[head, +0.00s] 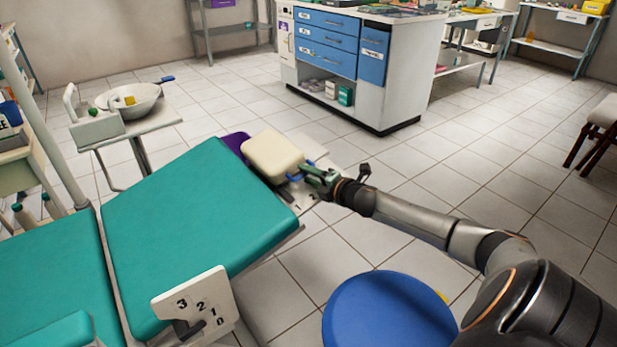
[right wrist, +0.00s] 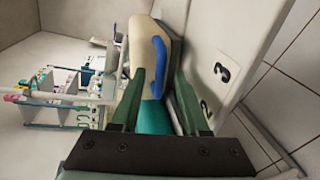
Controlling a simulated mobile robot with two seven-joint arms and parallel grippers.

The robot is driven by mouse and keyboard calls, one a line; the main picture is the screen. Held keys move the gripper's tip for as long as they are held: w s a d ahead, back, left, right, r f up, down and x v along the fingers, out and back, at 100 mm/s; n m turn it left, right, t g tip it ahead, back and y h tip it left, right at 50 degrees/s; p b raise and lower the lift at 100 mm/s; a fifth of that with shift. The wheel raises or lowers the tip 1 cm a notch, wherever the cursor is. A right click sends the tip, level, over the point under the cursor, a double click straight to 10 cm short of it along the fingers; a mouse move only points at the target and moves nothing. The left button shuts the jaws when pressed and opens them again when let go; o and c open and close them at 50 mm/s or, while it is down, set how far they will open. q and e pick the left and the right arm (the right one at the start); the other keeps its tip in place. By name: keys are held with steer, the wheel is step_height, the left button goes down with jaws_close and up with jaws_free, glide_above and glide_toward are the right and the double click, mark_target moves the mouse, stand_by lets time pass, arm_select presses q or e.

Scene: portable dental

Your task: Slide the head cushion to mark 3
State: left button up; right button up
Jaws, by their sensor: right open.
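The cream head cushion (head: 272,155) sits at the far upper end of the teal dental chair (head: 190,235). A blue handle (head: 307,163) sticks out from its right side. A pale plate (head: 305,196) with numbers stands beside the cushion; 1 and 2 show in the head view, 2 and 3 in the right wrist view (right wrist: 218,88). My right gripper (head: 310,176) is at the handle. In the right wrist view its green fingers are open, one on each side of the blue handle (right wrist: 159,62). I cannot tell whether they touch it. My left gripper is not in view.
Another plate marked 3, 2, 1, 0 (head: 195,305) is on the chair's near side. A blue round stool seat (head: 390,315) is below my right arm. A basin (head: 135,101) stands at the left. A cabinet with blue drawers (head: 327,45) stands behind. Tiled floor is clear between.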

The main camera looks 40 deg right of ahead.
steer(key=shift+w, duration=0.15)
jaws_close()
stand_by(0.4)
stand_by(1.0)
